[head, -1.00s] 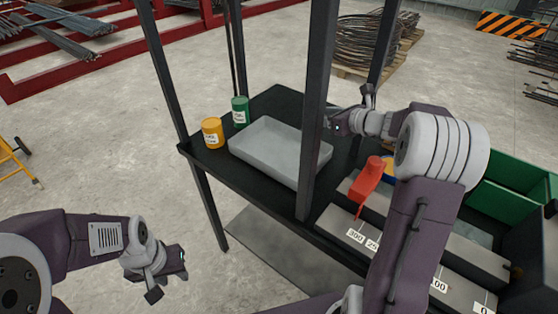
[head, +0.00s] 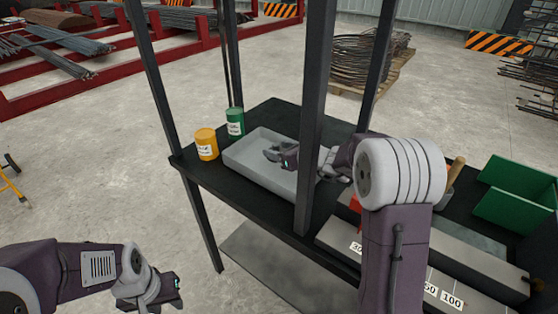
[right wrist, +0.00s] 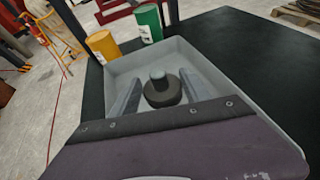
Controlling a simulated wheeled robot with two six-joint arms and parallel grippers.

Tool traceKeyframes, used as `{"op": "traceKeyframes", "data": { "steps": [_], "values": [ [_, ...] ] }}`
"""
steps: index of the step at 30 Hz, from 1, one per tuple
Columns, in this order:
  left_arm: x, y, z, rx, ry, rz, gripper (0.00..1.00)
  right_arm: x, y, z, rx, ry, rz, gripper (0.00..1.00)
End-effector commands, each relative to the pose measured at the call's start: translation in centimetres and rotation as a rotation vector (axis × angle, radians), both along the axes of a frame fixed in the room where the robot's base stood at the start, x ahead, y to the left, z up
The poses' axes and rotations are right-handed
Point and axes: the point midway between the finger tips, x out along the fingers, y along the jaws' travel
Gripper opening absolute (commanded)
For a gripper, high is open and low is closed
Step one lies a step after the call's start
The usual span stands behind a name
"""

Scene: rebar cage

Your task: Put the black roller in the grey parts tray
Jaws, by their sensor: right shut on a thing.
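The grey parts tray (head: 248,172) sits on the black bench top, and it fills the middle of the right wrist view (right wrist: 208,84). My right gripper (head: 272,155) is over the tray's inside, reaching in behind the dark post. In the right wrist view, the black roller (right wrist: 162,95), a dark round body with a greyer stub on top, is between the two fingers of my right gripper (right wrist: 161,92), which is shut on it. I cannot tell whether the roller touches the tray floor. My left gripper (head: 162,296) is open and empty, low at the left, away from the bench.
A yellow can (head: 206,144) and a green can (head: 235,122) stand by the tray's left and far side. A dark upright post (head: 313,110) rises in front of the tray.

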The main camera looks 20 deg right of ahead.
Motion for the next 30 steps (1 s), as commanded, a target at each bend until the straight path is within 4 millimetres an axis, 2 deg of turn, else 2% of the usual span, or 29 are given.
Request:
{"op": "traceKeyframes", "data": {
  "steps": [1, 5, 16, 17, 18, 19, 30],
  "values": [
    [0.0, 0.0, -0.8, 0.0, 0.0, 0.0, 0.36, 0.0, 0.0, -1.6, 0.003, 0.004, -0.001, 0.0],
    [0.0, 0.0, -1.3, 0.0, 0.0, 0.0, 0.36, 0.0, 0.0, -3.2, 0.002, 0.002, 0.0, 0.0],
    [0.0, 0.0, -1.6, 0.0, 0.0, 0.0, 0.36, 0.0, 0.0, -3.6, 0.0, 0.0, 0.001, 0.0],
    [0.0, 0.0, -1.5, 0.0, 0.0, 0.0, 0.36, 0.0, 0.0, -3.5, -0.001, 0.003, 0.001, 0.63],
    [0.0, 0.0, -1.4, 0.0, 0.0, 0.0, 0.36, 0.0, 0.0, -3.5, -0.001, 0.003, 0.001, 0.74],
    [0.0, 0.0, -1.4, 0.0, 0.0, 0.0, 0.36, 0.0, 0.0, -3.5, 0.0, 0.002, 0.001, 0.77],
    [0.0, 0.0, -1.1, 0.0, 0.0, 0.0, 0.36, -0.2, -0.2, -3.1, 0.0, 0.002, 0.0, 0.77]
  ]
}}
